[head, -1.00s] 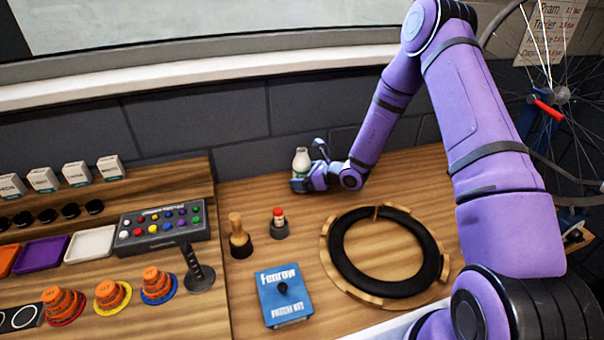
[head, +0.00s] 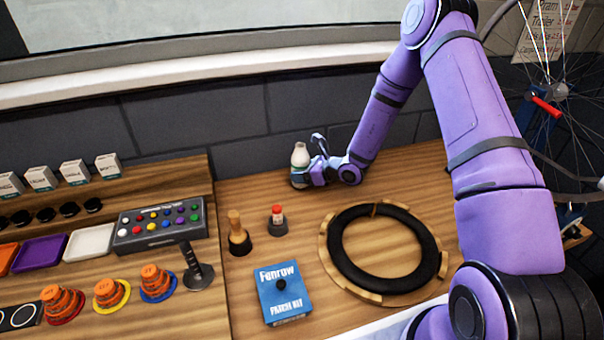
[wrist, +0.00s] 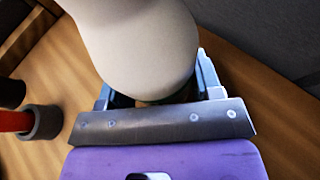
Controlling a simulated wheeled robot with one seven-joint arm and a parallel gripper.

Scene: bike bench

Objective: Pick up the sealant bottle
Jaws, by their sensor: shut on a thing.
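The sealant bottle (head: 300,156) is white with a narrower neck and stands upright at the back of the bench, near the wall. In the wrist view its pale, rounded body (wrist: 145,50) fills the top middle. My gripper (head: 306,177) is shut on the bottle low on its body, with one finger on each side. In the wrist view the fingers of my gripper (wrist: 155,90) flank the bottle. The bottle's base is hidden behind the gripper, so I cannot tell whether it touches the bench.
A small red-capped bottle in a dark holder (head: 277,219) and a wooden-handled tool (head: 238,235) stand in front. A blue patch kit box (head: 284,294) and a black tyre on a wooden ring (head: 330,254) lie nearer. A raised shelf (head: 165,184) is left.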

